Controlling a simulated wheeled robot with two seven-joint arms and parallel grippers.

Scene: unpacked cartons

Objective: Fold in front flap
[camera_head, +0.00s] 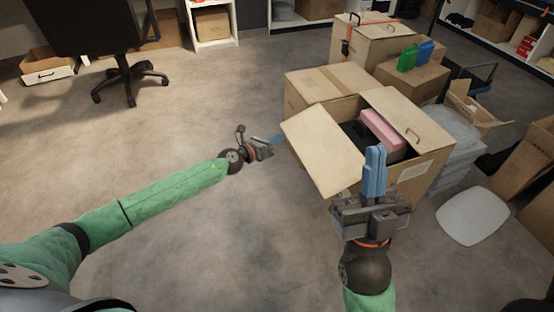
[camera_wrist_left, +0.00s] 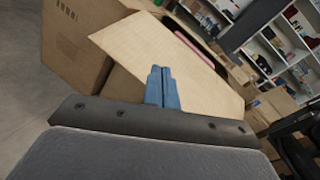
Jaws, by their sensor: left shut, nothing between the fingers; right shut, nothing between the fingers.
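An open carton (camera_head: 408,178) stands right of centre in the head view, with a pink item (camera_head: 382,130) and dark items inside. A flap (camera_head: 325,150) on its near left side juts outward and slopes. A far right flap (camera_head: 398,112) is also raised. My left gripper (camera_head: 281,138) is shut and empty just left of the sloping flap. In the left wrist view its blue fingers (camera_wrist_left: 161,88) overlap the flap (camera_wrist_left: 140,45); contact is unclear. My right gripper (camera_head: 375,160) is shut and empty, its fingers overlapping the carton's near side.
A closed carton (camera_head: 305,88) sits behind the open one. A further carton (camera_head: 408,76) carries green and blue items. A white stool-like seat (camera_head: 474,216) and leaning cardboard crowd the right. The floor (camera_head: 190,120) at left is clear up to an office chair (camera_head: 125,75).

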